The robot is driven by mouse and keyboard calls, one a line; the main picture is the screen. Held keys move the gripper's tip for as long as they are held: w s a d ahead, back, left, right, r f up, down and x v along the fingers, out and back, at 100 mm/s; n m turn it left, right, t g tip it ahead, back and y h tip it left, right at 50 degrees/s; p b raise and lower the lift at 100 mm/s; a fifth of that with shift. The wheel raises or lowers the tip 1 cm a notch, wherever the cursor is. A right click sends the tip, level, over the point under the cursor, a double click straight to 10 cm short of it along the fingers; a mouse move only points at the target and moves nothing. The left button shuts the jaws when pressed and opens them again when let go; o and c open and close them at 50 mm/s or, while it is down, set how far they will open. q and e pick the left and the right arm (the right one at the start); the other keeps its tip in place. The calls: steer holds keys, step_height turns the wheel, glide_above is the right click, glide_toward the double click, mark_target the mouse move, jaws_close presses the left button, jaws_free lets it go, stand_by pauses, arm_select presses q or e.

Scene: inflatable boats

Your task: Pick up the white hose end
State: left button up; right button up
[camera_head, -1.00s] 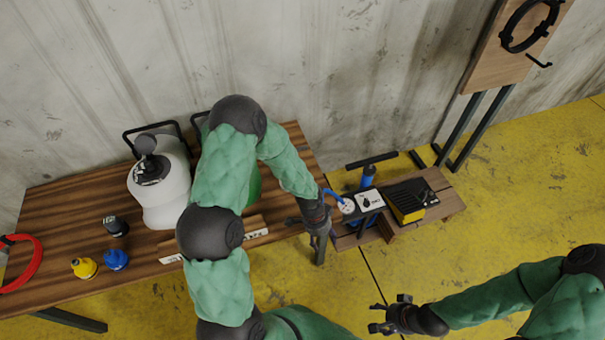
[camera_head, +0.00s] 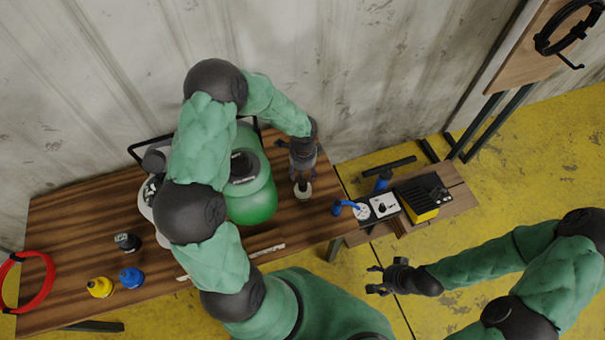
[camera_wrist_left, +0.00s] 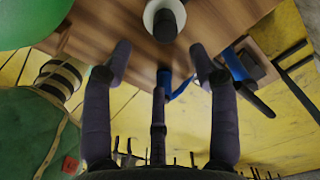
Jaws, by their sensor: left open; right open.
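The white hose end (camera_head: 303,191) stands on the wooden table near its right end. It shows as a pale round base with a dark stem. In the left wrist view the white hose end (camera_wrist_left: 149,17) is at the top, beyond the fingertips. My left gripper (camera_head: 302,176) is above it, partly covering it in the head view. The left wrist view shows the left gripper's fingers (camera_wrist_left: 160,62) spread and empty; whether any touches the stem I cannot tell. My right gripper (camera_head: 376,281) is open and empty, in front of the low bench.
A green tank (camera_head: 252,203) stands just left of the left gripper. Yellow (camera_head: 100,287), blue (camera_head: 131,278) and black (camera_head: 127,242) caps and a red ring (camera_head: 42,285) lie further left. A low bench (camera_head: 447,183) with a blue pump and boxes stands right.

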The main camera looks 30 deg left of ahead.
mark_target(302, 182)
arm_select(q)
steer(key=shift+w+a+f, duration=0.2)
steer(key=shift+w+f, duration=0.05)
steer(key=shift+w, duration=0.1)
steer(key=shift+f, duration=0.3)
step_height(302, 182, down, 4)
steer(key=shift+s+f+b, duration=0.1)
steer(key=shift+f+b, duration=0.1)
steer(key=shift+b, duration=0.75)
steer(key=shift+a+f+b, duration=0.1)
steer(key=shift+f+b, duration=1.05)
steer(key=shift+f, duration=1.5)
arm_select(e)
steer(key=f, duration=0.4)
steer(key=shift+w+a, duration=0.15)
steer(key=shift+w, duration=0.1)
arm_select(q)
jaws_close()
